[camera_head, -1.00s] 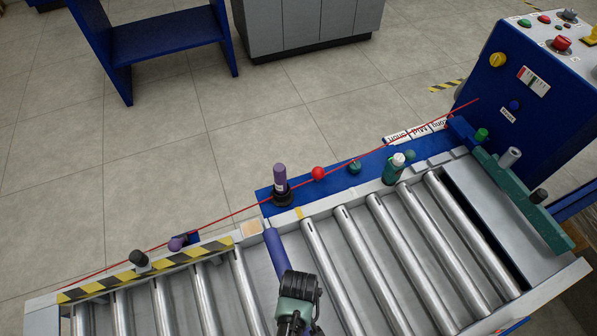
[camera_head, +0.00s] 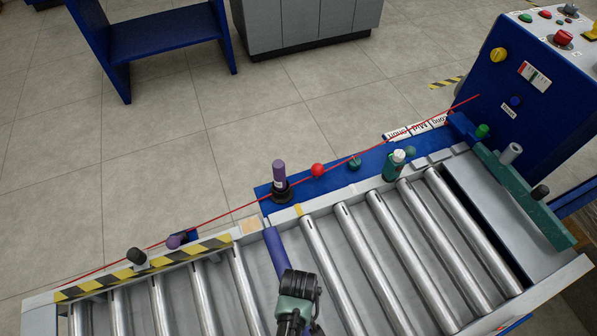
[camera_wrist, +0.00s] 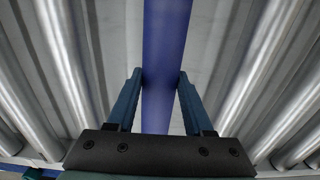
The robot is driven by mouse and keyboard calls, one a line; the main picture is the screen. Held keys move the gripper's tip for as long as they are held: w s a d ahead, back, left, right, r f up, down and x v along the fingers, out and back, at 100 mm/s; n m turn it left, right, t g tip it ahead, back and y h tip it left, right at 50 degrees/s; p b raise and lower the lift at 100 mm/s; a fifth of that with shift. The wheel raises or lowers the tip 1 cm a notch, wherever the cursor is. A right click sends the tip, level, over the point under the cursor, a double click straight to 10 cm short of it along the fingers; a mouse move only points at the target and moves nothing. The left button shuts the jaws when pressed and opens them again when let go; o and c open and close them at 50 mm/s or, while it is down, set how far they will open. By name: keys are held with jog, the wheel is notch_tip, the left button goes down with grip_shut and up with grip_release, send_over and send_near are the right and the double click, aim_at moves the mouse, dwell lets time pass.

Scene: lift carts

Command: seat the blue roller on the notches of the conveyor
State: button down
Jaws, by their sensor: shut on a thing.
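The blue roller (camera_head: 276,249) lies lengthwise in the gap between the silver rollers of the conveyor (camera_head: 240,306). Its far end is close to the conveyor's far side rail. My gripper (camera_wrist: 160,92) is shut on the blue roller, with one finger on each side of it in the wrist view. In the head view my gripper (camera_head: 296,287) covers the near part of the roller. The notches are hidden, so I cannot tell whether the roller's ends rest in them.
Silver rollers (camera_head: 330,262) run parallel on both sides. A red cord (camera_head: 223,216) runs along the far side. A control cabinet (camera_head: 530,85) stands at right.

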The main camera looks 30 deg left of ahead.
jog(key=shift+w+f+b, duration=0.1)
jog(key=shift+f+b, duration=0.2)
jog(key=shift+f, duration=0.2)
jog(key=shift+c, duration=1.1)
grip_release()
notch_tip(320, 180, up, 13)
jog(key=p, duration=0.5)
